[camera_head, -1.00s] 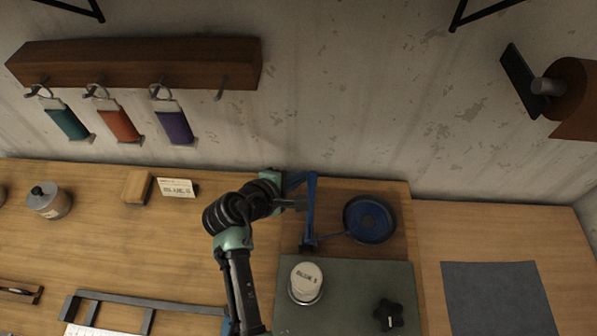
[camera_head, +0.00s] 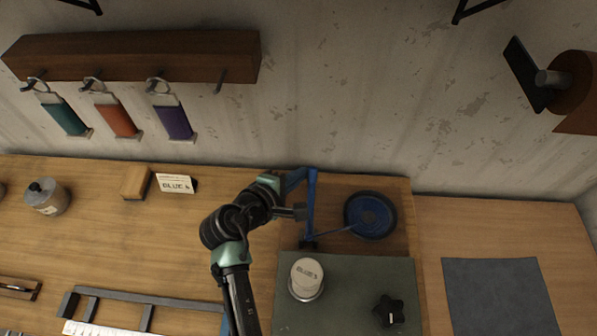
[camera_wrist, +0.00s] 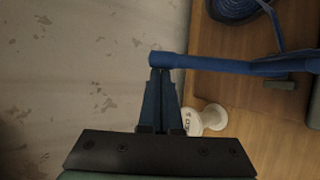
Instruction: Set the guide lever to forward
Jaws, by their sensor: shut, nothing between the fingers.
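A blue bar (camera_head: 312,205), which looks like the guide lever, stands on the wooden board at the back of the bench, beside the green plate. In the wrist view the bar (camera_wrist: 235,65) runs from the fingertips toward the right edge. My gripper (camera_head: 301,176) is at the bar's far upper end, near the wall. The wrist view shows my gripper's dark blue fingers (camera_wrist: 160,74) shut together, their tips right at the bar's end, with nothing held between them. Whether they touch it is unclear. No direction marks are readable.
A blue coil (camera_head: 371,215) lies right of the bar. A white labelled cylinder (camera_head: 307,278) and a black star knob (camera_head: 388,311) are on the green plate (camera_head: 345,300). A grey mat (camera_head: 503,296) lies right. Tags hang from a wall rack (camera_head: 130,55).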

